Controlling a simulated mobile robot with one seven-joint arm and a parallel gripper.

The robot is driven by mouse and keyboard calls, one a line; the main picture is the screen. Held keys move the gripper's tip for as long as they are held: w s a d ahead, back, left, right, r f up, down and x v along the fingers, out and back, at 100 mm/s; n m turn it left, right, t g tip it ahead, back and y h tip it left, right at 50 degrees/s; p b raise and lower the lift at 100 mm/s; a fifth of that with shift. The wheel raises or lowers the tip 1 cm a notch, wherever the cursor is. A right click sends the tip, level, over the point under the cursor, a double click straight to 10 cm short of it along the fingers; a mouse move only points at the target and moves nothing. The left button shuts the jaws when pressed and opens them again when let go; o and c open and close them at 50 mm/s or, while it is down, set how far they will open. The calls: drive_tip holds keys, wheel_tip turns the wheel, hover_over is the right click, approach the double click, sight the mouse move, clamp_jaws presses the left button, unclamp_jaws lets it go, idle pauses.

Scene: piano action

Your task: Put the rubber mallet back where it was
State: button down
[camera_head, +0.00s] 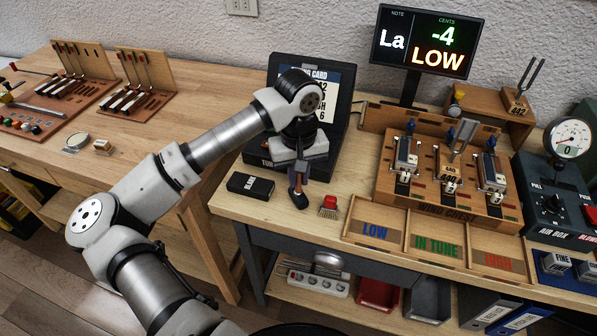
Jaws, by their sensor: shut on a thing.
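My gripper (299,168) points down over the front left part of the workbench. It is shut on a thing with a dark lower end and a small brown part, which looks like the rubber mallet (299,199). Fingers and wrist hide much of it. Its lower end is close to the bench top near the front edge; I cannot tell if it touches. No other mallet stands out in view.
The card stand (345,125) is behind. Labelled trays (375,231) and the wooden tuning rack (440,205) fill the right. The left bench (125,180) has free room.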

drive_tip(key=shift+f+b, duration=0.15)
drive_tip(key=shift+b, duration=0.15)
drive_tip(key=c, duration=1.4)
unclamp_jaws()
wheel_tip(320, 180, up, 12)
drive_tip(key=b, duration=0.2)
drive_tip(key=shift+r+b, duration=0.2)
drive_tip(key=shift+b, duration=0.1)
